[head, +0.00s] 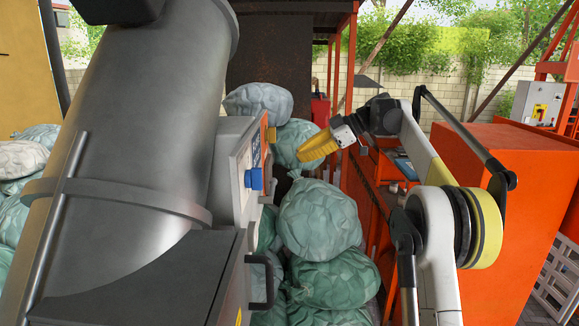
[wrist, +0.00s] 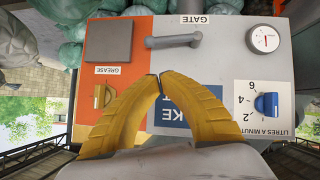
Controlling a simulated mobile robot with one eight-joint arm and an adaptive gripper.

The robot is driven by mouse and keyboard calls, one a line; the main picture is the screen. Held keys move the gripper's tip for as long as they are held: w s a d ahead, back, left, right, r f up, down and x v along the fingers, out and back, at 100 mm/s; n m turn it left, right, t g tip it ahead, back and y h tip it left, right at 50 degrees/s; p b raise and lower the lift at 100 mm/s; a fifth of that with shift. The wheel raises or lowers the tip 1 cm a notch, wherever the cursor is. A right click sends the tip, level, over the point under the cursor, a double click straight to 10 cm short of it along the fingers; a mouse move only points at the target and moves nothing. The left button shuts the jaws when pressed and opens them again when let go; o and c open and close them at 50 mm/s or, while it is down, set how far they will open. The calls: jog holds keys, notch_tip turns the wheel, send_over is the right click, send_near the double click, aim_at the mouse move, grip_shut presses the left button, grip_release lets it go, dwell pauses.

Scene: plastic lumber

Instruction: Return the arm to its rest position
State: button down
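My arm (head: 435,165) comes up from the lower right and bends over at the top, reaching left. My gripper (head: 302,157) hangs in the air to the right of the grey machine's control panel (head: 240,165), apart from it. In the wrist view its two yellow fingers (wrist: 158,77) curve together and their tips meet. Nothing shows between them. Behind the fingers the panel carries a grey gate handle (wrist: 173,41), a yellow grease handle (wrist: 104,95), a blue knob (wrist: 266,104) on a numbered dial and a round gauge (wrist: 264,39). The fingers hide part of a blue label (wrist: 180,105).
A large grey cylinder (head: 150,110) fills the left. Several green sacks (head: 320,220) are piled beside and below the panel. A dark box with a black handle (head: 262,283) stands in front. An orange cabinet (head: 520,200) is on the right, behind my arm.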

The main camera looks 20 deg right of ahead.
jog(key=shift+s+d+r, duration=0.2)
jog(key=shift+d+r, duration=0.15)
jog(key=shift+d, duration=0.2)
jog(key=shift+d, duration=0.1)
